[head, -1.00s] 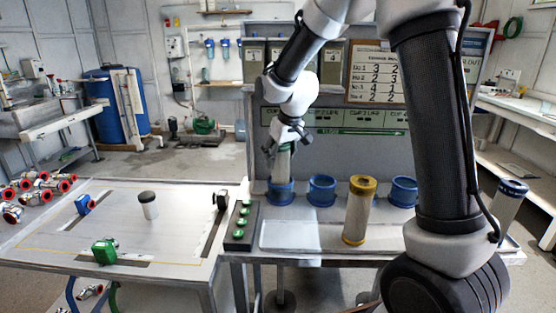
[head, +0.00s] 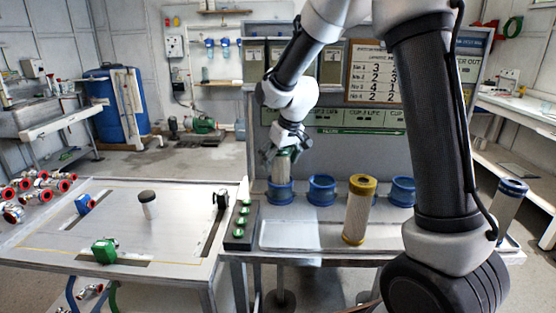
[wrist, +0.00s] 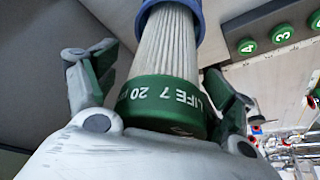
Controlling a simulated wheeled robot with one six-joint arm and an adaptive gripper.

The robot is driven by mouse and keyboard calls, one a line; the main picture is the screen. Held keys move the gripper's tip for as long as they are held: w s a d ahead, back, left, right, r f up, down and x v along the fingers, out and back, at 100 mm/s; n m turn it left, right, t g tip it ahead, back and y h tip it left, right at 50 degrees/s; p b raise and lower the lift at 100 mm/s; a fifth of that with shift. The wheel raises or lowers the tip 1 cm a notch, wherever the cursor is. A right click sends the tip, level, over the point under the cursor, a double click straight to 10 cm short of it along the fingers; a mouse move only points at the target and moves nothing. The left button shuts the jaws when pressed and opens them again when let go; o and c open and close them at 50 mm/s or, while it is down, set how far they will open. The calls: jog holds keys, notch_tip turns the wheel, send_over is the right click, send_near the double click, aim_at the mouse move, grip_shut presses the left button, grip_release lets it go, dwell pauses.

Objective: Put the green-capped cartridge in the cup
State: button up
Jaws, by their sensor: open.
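The green-capped cartridge (head: 282,172) stands upright in the leftmost blue cup (head: 280,195) on the bench. In the wrist view its green cap (wrist: 160,102) faces me, and its pleated white body runs down inside the blue rim of the cup (wrist: 150,10). How deep its lower end sits is hidden. My gripper (head: 284,153) is at the cap, with its fingers spread on either side. The wrist view shows a gap beside the left finger; on the right, the finger is close to the cap, and contact cannot be told.
Two more blue cups (head: 322,190) (head: 402,191) stand to the right. A green-button panel (head: 241,225) lies left.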

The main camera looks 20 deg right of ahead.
jog(key=v, duration=1.1)
jog(key=shift+r, duration=0.2)
jog(key=s+d+r+m, duration=0.1)
jog(key=s+d+r, duration=0.1)
jog(key=s+d, duration=0.35)
jog(key=s+d+r+m, duration=0.1)
jog(key=s+d+r, duration=0.2)
jog(key=s, duration=0.6)
jog(key=s+d+f+m, duration=0.1)
jog(key=s+d, duration=0.1)
jog(key=s, duration=0.6)
jog(key=s+d+f+m+h, duration=0.1)
jog(key=s+d+f, duration=0.1)
jog(key=s, duration=0.6)
jog(key=shift+d+f+h, duration=0.25)
jog(key=shift+d+h, duration=0.05)
jog(key=shift+d, duration=0.4)
